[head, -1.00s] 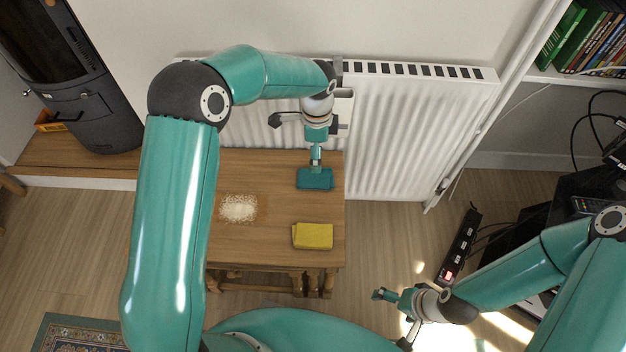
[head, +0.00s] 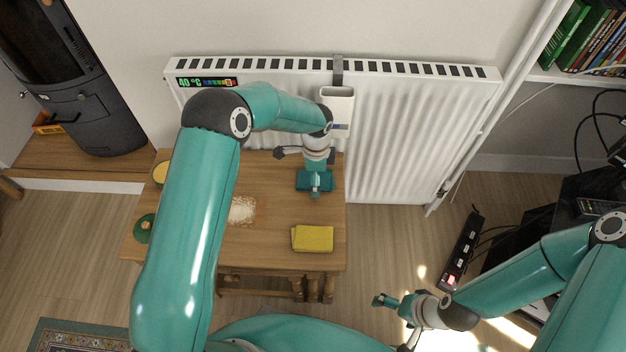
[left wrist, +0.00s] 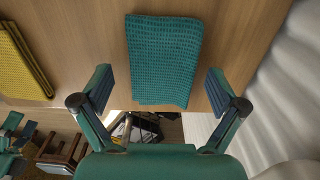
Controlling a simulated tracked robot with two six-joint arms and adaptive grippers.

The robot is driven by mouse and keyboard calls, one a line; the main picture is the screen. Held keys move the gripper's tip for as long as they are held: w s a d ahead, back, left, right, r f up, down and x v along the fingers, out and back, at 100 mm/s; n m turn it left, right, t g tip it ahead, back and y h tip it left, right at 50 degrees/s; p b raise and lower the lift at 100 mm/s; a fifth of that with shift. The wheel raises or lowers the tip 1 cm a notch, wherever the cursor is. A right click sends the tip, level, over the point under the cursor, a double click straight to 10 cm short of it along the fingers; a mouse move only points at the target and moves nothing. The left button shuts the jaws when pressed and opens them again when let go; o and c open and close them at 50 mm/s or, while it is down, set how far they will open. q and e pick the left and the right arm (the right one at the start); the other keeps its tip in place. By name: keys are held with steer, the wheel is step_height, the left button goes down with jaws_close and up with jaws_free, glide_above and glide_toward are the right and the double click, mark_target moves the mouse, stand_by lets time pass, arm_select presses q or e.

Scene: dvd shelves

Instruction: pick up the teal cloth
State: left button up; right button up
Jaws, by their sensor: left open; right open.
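The teal cloth (head: 303,181) lies folded on the wooden table near its back right corner, below the radiator. It also shows in the left wrist view (left wrist: 164,60), flat on the wood, with a waffle weave. My left gripper (head: 315,190) is over the cloth in the head view and hides part of it. In the left wrist view its fingers (left wrist: 160,90) are spread wide, one on each side of the cloth, with nothing between them gripped. My right gripper (head: 384,300) is open and empty, over the floor to the right of the table.
A folded yellow cloth (head: 312,239) lies in front of the teal one. White grains (head: 241,210) are spread on the table, partly behind my left arm. A yellow round item (head: 161,173) and a green one (head: 145,229) sit at the left. The radiator (head: 400,130) stands close behind.

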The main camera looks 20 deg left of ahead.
arm_select(q)
steer(key=c, duration=0.8)
step_height(320, 180, up, 20)
steer(key=p, duration=0.3)
steer(key=shift+p, duration=0.3)
steer(key=shift+c, duration=1.3)
steer(key=shift+r, duration=0.1)
steer(key=shift+c, duration=0.3)
